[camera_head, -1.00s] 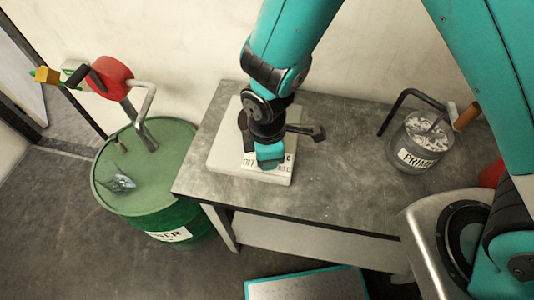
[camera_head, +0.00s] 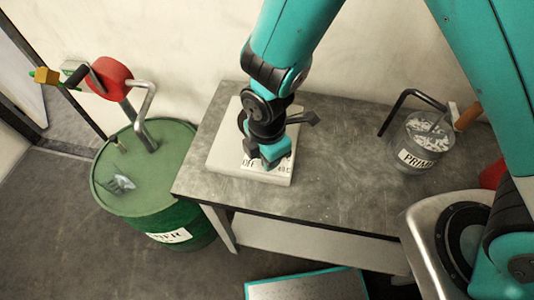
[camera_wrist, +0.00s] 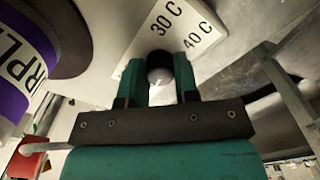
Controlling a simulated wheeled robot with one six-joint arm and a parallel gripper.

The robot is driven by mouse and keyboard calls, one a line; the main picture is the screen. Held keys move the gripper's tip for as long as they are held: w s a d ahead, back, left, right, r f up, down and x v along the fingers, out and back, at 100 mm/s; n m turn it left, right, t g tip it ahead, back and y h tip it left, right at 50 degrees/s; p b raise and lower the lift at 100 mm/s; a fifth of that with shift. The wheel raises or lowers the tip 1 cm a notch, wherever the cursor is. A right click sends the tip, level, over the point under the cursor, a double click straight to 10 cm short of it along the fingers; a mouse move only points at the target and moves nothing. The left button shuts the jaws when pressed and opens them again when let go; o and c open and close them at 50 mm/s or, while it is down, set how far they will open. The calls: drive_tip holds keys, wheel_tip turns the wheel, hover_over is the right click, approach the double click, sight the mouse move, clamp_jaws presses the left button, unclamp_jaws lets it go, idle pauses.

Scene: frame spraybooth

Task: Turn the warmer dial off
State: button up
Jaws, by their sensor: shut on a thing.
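The warmer (camera_head: 222,152) is a pale flat box on the grey bench, with a white label on its front reading OFF at left and 40 C at right. In the wrist view its label (camera_wrist: 178,28) shows 30 C and 40 C. My gripper (camera_head: 272,162) is over the front of the warmer, at the label. In the wrist view my gripper (camera_wrist: 160,78) has its two teal fingers closed on the sides of the dial (camera_wrist: 160,68), a small round knob. The dial's pointer cannot be made out, and the arm hides the dial in the head view.
A green drum (camera_head: 175,168) with a red crank pump (camera_head: 111,79) stands left. A purple-labelled can (camera_wrist: 28,60) is close in the wrist view. The bench between warmer and primer is clear.

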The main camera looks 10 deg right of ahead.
drive_tip(key=shift+w, duration=0.1)
drive_tip(key=o, duration=0.9)
drive_tip(key=shift+r, duration=0.1)
wheel_tip(320, 180, up, 17)
drive_tip(key=shift+r+b, duration=0.15)
drive_tip(key=shift+b, duration=0.55)
